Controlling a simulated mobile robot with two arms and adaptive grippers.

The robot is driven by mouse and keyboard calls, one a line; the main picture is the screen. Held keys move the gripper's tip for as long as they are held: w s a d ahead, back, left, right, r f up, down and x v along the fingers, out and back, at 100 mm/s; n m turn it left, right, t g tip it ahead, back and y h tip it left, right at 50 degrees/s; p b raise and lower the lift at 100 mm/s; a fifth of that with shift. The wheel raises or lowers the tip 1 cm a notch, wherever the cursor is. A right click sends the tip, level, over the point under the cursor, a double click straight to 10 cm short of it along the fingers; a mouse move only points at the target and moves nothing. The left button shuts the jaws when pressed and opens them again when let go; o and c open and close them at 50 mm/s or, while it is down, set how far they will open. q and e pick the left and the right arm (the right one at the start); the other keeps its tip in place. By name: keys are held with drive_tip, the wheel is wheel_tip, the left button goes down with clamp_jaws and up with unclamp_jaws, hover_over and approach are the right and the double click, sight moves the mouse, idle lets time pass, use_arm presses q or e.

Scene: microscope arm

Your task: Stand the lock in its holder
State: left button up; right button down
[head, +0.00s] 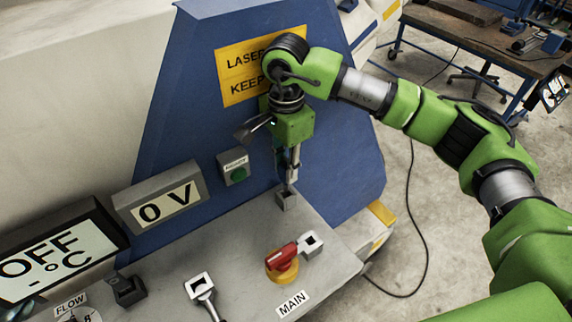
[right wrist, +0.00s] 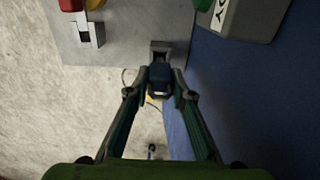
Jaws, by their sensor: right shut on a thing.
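The lock (right wrist: 159,76), with a dark blue body, is held between the fingertips of my right gripper (right wrist: 160,92). The right gripper (head: 289,165) is shut on it and points down in the head view, where fingers largely hide the lock. The holder (head: 286,200) is a small grey block on the panel's back right, right below the fingertips. In the right wrist view the holder (right wrist: 160,47) shows a dark opening just past the lock. I cannot tell whether lock and holder touch. My left gripper is not in view.
On the grey panel (head: 240,262) are a red rotary switch (head: 282,257) on a yellow base, a grey square-framed fitting (head: 310,243) and another at the front (head: 199,286).

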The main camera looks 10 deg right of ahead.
drive_tip(key=shift+b, duration=0.95)
idle(1.5)
drive_tip(key=shift+f+b, duration=2.25)
drive_tip(key=shift+f, duration=0.25)
drive_tip(key=c, duration=1.7)
unclamp_jaws()
drive_tip(key=shift+r, duration=0.1)
wheel_tip(320, 180, up, 12)
drive_tip(key=shift+s, duration=0.1)
